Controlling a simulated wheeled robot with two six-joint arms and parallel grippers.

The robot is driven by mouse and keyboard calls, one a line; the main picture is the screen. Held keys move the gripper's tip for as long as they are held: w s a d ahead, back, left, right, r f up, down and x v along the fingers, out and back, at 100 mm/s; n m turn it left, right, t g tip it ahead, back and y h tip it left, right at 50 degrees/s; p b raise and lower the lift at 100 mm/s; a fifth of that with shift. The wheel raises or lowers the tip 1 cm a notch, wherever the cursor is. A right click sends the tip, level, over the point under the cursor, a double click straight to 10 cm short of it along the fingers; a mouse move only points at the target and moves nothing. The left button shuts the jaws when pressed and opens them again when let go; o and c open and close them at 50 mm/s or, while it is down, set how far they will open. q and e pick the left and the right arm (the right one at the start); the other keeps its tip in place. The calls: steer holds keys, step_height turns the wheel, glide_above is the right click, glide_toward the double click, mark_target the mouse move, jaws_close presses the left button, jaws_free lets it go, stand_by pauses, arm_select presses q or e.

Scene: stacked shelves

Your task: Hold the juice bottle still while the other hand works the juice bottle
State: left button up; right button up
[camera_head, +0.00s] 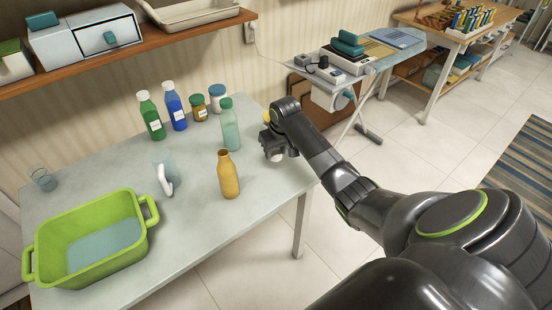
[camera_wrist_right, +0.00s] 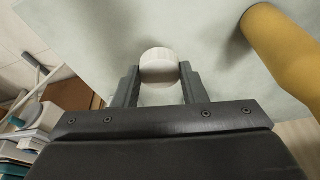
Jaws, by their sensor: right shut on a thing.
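The juice bottle (camera_head: 228,176), orange-yellow, stands upright and open-topped near the right part of the grey table. It also shows at the right edge of the wrist view (camera_wrist_right: 285,45). My right gripper (camera_head: 276,154) is to the right of the bottle, apart from it, by the table's right edge. In the wrist view its fingers (camera_wrist_right: 158,72) are shut on a round white cap (camera_wrist_right: 159,62). My left gripper is not in view.
Behind the juice bottle stand a pale green bottle (camera_head: 230,130), a green bottle (camera_head: 151,118), a blue bottle (camera_head: 174,108) and two jars. A clear pitcher (camera_head: 164,174), a lime-green tub (camera_head: 130,242) and a glass (camera_head: 43,179) are left. The table front is clear.

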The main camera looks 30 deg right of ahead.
steer(key=shift+r, duration=0.1)
steer(key=s+a+f+n, duration=0.2)
steer(key=s+a, duration=0.7)
steer(key=a, duration=0.3)
steer(key=s+a+r, duration=0.3)
steer(key=s+a, duration=0.3)
steer(key=s, duration=0.4)
steer(key=shift+s+r+m, duration=0.3)
steer(key=shift+s+r, duration=0.05)
steer(key=shift+s, duration=0.05)
steer(key=shift+a, duration=0.1)
